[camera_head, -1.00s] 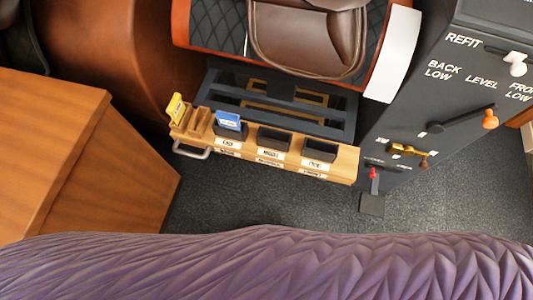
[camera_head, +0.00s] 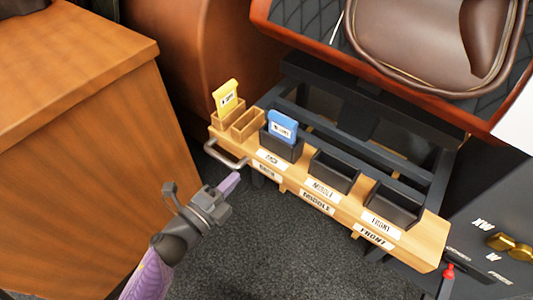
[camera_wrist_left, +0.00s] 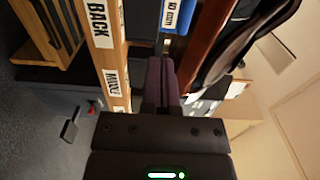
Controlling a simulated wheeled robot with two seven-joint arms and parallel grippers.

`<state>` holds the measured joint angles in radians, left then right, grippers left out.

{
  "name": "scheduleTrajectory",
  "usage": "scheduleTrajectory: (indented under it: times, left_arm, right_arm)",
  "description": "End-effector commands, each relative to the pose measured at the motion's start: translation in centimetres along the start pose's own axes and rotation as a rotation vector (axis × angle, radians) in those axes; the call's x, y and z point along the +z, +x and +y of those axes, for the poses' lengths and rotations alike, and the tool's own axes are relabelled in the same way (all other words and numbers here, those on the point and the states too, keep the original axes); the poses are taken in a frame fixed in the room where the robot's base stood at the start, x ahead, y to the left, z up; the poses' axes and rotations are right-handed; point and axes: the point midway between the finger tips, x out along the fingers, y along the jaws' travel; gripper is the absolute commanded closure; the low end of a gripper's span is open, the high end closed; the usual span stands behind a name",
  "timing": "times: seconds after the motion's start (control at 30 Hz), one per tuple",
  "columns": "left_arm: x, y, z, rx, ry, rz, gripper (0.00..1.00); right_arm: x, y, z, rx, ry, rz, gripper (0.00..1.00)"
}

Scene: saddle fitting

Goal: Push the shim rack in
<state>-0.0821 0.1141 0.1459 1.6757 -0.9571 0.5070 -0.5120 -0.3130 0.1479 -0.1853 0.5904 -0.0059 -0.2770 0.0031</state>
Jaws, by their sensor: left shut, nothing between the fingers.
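The wooden shim rack (camera_head: 330,208) stands out in front of the dark frame under the saddle stand. It has a metal handle (camera_head: 226,155) at its left end. A yellow shim (camera_head: 227,96) stands in a wooden slot at that end. A blue shim (camera_head: 282,126) stands in the black back pocket; the middle (camera_head: 335,170) and front (camera_head: 394,205) pockets look empty. My left gripper (camera_head: 230,184) is shut and empty, just below the handle in the head view and apart from it. In the left wrist view, its fingers (camera_wrist_left: 161,82) show beside the rack's labelled face (camera_wrist_left: 103,45). My right gripper is not in view.
A wooden cabinet (camera_head: 75,75) stands at the left. The dark frame (camera_head: 375,125) and the saddle (camera_head: 430,45) are behind the rack. Dark carpet (camera_head: 300,250) in front is clear.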

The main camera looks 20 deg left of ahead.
Motion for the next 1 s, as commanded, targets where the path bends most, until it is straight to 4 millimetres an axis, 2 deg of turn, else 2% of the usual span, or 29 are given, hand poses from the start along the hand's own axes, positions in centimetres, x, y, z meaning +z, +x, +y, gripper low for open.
scheduleTrajectory:
  times: [0.3, 0.5, 0.7, 1.0]
  left_arm:
    - [0.0, 7.0, 0.3, 0.001, -0.004, 0.0, 1.0]
    - [0.0, 10.4, 0.3, 0.003, -0.005, -0.001, 1.0]
    - [0.0, 11.8, 0.2, 0.003, -0.006, -0.002, 1.0]
    - [0.0, 11.8, 0.1, 0.003, -0.007, -0.002, 1.0]
  right_arm:
    - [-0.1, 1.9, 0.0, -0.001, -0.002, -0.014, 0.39]
    - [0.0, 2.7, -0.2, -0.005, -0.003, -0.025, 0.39]
    - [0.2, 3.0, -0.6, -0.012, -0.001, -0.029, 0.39]
    - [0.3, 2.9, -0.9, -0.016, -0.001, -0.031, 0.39]
